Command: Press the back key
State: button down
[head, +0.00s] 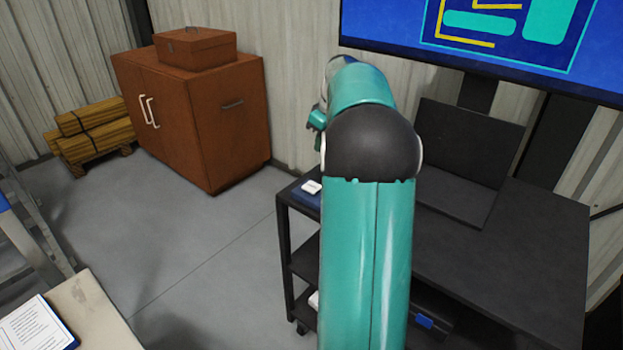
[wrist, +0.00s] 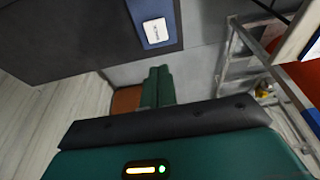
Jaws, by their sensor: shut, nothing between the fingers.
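A small white block with dark markings too small to read (wrist: 155,30) sits on a blue pad (wrist: 143,8) at the edge of a dark surface in the wrist view. In the head view the white block (head: 311,187) is on the blue pad (head: 304,197) at the cart's left end, partly beside my arm. I cannot tell for certain that it is the back key. My gripper (wrist: 159,70) shows in the wrist view as two green fingers, shut together and empty. Its tips appear below the white block in the picture, apart from it. My arm mostly hides the gripper in the head view.
The dark cart (head: 520,260) carries a black open panel (head: 465,150). A blue screen (head: 480,45) hangs behind it. A brown cabinet (head: 195,115) with a box (head: 195,48) and stacked timber (head: 90,130) stand left. Grey floor (head: 180,230) is clear between the cart and a light table (head: 90,310).

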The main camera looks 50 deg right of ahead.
jog(key=shift+d+f, duration=0.1)
jog(key=shift+d, duration=0.05)
send_near(310, 186)
jog(key=x, duration=0.5)
jog(key=shift+f, duration=0.7)
jog(key=shift+w, duration=0.1)
